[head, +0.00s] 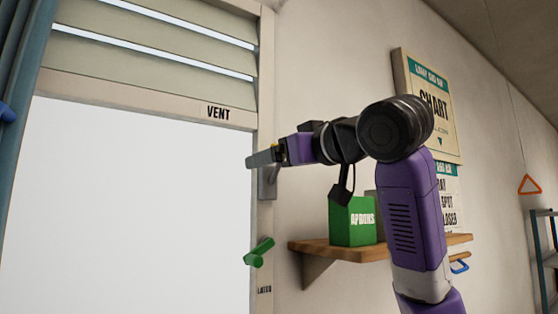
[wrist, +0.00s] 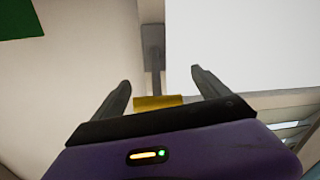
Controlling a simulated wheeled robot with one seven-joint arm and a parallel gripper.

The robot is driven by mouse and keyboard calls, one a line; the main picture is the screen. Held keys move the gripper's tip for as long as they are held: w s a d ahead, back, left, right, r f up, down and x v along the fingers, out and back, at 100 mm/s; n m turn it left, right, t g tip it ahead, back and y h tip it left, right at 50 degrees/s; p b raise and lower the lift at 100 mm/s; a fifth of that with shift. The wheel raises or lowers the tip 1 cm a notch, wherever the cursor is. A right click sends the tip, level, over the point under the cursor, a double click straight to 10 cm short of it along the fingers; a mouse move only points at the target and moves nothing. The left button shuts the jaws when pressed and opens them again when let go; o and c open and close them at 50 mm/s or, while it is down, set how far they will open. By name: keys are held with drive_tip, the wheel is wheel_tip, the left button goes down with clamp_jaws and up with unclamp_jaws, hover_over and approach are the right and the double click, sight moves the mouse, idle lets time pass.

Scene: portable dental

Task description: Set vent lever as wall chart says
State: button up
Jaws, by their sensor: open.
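The word VENT is on the frame (head: 218,112) below the louvre slats (head: 150,68). A green lever-like handle (head: 259,252) sits low on the right frame post. A grey plate (head: 268,183) is higher on that post, partly behind my gripper (head: 262,158); I cannot tell whether it belongs to the lever. In the wrist view my gripper (wrist: 162,88) is open and empty, with a grey plate and bar (wrist: 153,45) ahead between its fingers. The wall chart (head: 440,105) and a lower sheet (head: 448,200) are partly hidden by my arm; the sheet shows "SPOT" and "LOSED".
A wooden shelf (head: 330,252) right of the post holds a green APRONS box (head: 351,220) and a grey item behind it. A small label (head: 264,290) ending in "LATED" is below the handle. A blue curtain (head: 22,100) hangs at left. A rack (head: 545,250) stands far right.

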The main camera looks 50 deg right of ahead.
drive_tip(key=shift+d, duration=0.1)
drive_tip(key=shift+s, duration=0.3)
drive_tip(key=b+v, duration=0.2)
drive_tip(key=v, duration=0.5)
drive_tip(key=shift+a+b, duration=0.2)
drive_tip(key=shift+b, duration=0.1)
drive_tip(key=shift+s, duration=0.1)
